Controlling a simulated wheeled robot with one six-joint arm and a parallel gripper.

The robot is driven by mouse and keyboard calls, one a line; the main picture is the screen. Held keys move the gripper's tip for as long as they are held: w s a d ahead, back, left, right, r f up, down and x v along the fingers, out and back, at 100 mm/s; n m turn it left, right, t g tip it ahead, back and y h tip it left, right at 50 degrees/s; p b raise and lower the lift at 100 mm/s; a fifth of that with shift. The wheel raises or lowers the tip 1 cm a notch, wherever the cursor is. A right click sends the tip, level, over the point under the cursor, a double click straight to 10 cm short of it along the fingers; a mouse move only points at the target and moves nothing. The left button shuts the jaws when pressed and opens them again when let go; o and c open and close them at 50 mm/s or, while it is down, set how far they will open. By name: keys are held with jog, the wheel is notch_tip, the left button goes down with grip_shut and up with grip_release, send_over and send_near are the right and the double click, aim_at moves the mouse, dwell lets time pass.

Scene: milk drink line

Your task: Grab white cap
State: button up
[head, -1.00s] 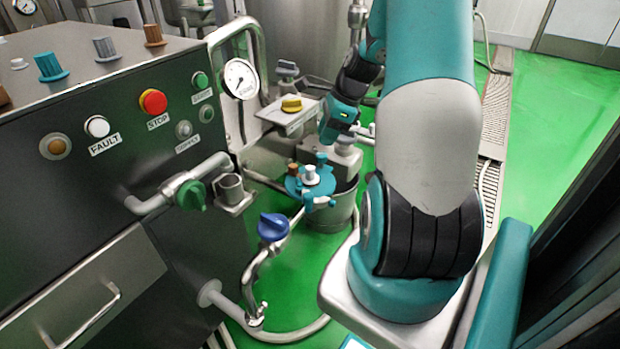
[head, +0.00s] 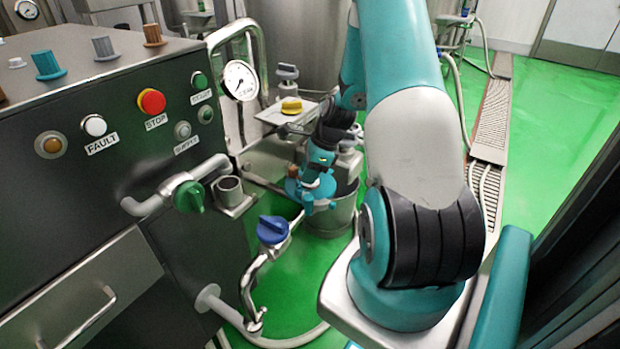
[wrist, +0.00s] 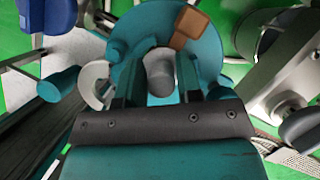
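The white cap (wrist: 160,72), looking light grey here, stands on a round teal lid (wrist: 205,50) in the wrist view. My gripper (wrist: 160,82) is open, with one finger on each side of the cap and narrow gaps visible. In the head view my gripper (head: 318,178) is down at the teal lid (head: 322,203) and hides the white cap.
A brown cap (wrist: 190,28) sits on the lid near the white one. The lid is over a metal bucket (head: 335,218). A blue-handled valve (head: 272,229) and a yellow knob (head: 291,105) are close by. A steel control cabinet (head: 100,190) stands left.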

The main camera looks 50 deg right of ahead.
grip_shut()
jog(key=shift+r, duration=0.1)
